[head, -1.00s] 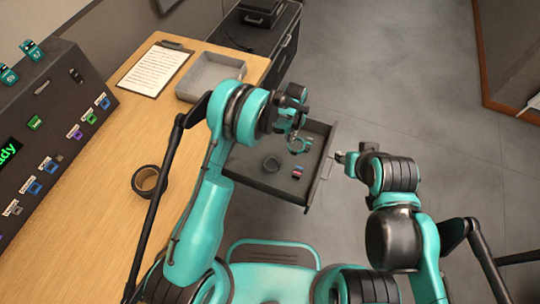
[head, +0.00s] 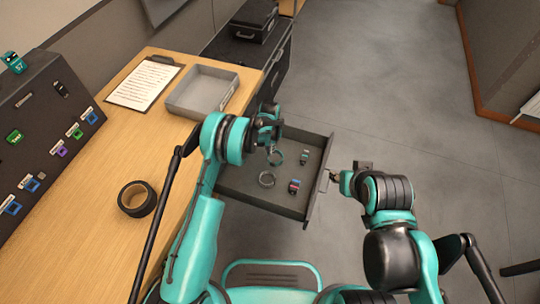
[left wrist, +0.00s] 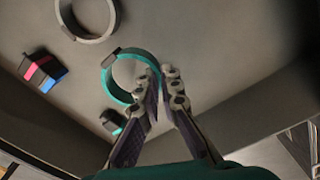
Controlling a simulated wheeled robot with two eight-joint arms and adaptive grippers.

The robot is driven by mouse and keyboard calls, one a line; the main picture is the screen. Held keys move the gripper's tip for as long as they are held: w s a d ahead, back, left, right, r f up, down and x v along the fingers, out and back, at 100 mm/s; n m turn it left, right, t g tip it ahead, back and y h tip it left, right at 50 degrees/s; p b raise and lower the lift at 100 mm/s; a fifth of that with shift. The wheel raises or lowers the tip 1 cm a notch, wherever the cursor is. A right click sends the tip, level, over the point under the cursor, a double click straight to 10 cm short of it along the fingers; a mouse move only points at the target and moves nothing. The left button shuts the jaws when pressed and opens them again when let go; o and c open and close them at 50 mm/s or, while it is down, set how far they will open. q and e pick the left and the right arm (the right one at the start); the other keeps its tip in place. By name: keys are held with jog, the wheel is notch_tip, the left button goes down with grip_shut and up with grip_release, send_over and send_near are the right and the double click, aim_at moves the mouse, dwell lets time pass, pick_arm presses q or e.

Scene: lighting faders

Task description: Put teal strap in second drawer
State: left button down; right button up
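The teal strap (head: 276,157), a ring with a dark clasp, is inside the open dark drawer (head: 233,184). In the left wrist view the strap (left wrist: 112,84) looks as wide as the grey ring beside it. My left gripper (head: 271,138) is over the drawer. In the wrist view its fingertips (left wrist: 160,82) overlap the strap's right edge with a narrow gap between them. I cannot tell whether they grip the band or whether the strap rests on the floor. My right gripper (head: 334,178) is at the drawer's front by its handle; its fingers are too small to read.
The drawer also holds a grey ring (head: 266,179), a red-and-blue piece (head: 293,186) and a small dark-and-teal piece (head: 305,156). On the desk (head: 95,185) are a black tape roll (head: 137,198), a grey tray (head: 190,108), a clipboard (head: 146,83) and a fader console (head: 38,150).

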pick_arm(q)
notch_tip(320, 180, down, 4)
jog(key=shift+r+b, duration=0.25)
jog(key=shift+b, duration=0.45)
jog(key=shift+r, duration=0.15)
jog(key=c, duration=2.2)
grip_release()
jog(key=shift+f, duration=0.2)
jog(key=o, duration=0.5)
jog(key=shift+r, duration=0.15)
